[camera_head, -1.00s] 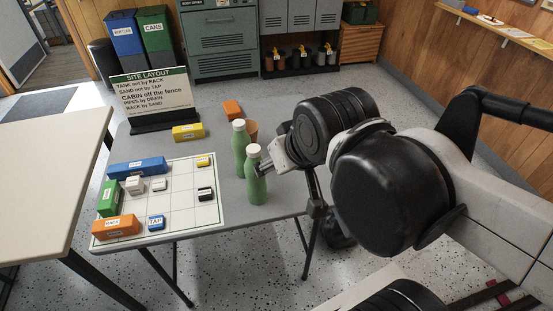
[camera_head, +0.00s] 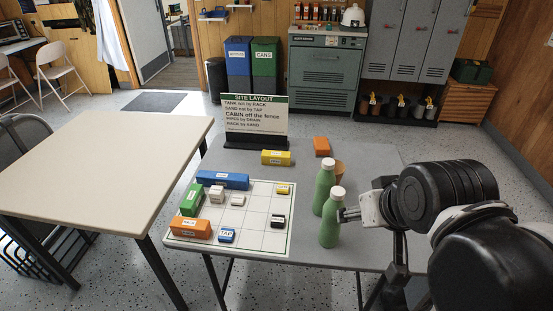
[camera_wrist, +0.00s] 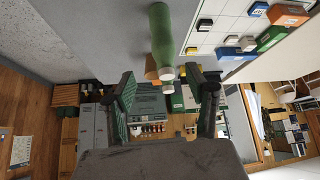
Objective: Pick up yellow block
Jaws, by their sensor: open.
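A yellow block (camera_head: 276,158) with a white label lies on the grey table, just in front of the sign's black base. A smaller yellow block (camera_head: 283,189) lies on the white grid board (camera_head: 258,246), near its back right corner. My gripper (camera_head: 346,214) is right of the front green bottle (camera_head: 329,232), with its fingertips close to it. I cannot tell whether they touch. In the wrist view my gripper (camera_wrist: 162,88) has its fingers spread apart with no block between them. The yellow blocks are right of the bottle there and hard to tell apart.
A second green bottle (camera_head: 324,188), a brown cup (camera_head: 339,171) and an orange block (camera_head: 321,146) stand behind the front bottle. Blue, green, orange and white blocks sit on the board. The layout sign (camera_head: 255,116) stands behind the yellow block. A bare cream table (camera_head: 105,165) is at left.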

